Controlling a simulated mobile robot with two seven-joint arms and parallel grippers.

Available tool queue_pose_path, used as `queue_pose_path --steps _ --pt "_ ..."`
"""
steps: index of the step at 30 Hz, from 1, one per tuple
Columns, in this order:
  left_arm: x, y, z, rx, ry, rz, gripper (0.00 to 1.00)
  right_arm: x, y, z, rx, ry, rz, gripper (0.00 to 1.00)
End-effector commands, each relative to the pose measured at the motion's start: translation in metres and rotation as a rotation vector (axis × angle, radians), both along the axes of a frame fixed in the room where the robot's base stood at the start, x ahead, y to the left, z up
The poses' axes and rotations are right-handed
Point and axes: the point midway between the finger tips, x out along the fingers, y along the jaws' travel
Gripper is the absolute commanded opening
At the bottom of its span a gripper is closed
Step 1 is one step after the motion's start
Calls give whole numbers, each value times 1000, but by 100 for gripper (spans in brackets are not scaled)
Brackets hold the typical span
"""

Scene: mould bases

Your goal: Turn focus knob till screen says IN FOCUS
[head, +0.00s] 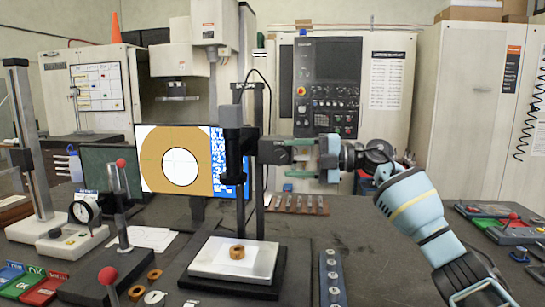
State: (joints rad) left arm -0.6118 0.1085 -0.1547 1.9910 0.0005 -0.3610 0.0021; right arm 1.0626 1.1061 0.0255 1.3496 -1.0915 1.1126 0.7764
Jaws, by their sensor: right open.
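The screen (150,160) stands behind the bench scope and shows an orange ring with a white centre. A blue-and-white panel on its right is partly hidden by the scope's dark tube (231,140); I cannot read its wording. A bronze ring part (237,252) lies on the scope's white stage (206,258). The scope's dark focus carriage (271,152) sits on the post, right of the tube. My right gripper (299,157) is open at the carriage's right side, its green fingers pointing left. The focus knob is not clearly distinguishable there, and I cannot tell contact. My left gripper is out of view.
A dial gauge stand (84,212) and red-knobbed levers (121,163) crowd the left. Loose bronze rings (137,292) lie near the front. A strip with round pieces (332,280) lies right of the stage. Dark table between it and my right arm is clear.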

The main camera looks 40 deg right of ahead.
Motion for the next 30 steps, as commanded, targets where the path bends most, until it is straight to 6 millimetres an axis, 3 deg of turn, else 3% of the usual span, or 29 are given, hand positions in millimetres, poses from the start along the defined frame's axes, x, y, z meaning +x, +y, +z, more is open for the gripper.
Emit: queue_pose_path --steps 1,12,23,30 --pt "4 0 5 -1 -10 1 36 5 6 6 1 -9 3 59" --pt "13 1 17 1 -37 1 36 41 34 2 1 -6 -1 59" --pt "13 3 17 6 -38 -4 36 46 38 -1 0 -3 -1 59" --pt "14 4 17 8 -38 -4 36 46 37 0 0 -3 -1 29"
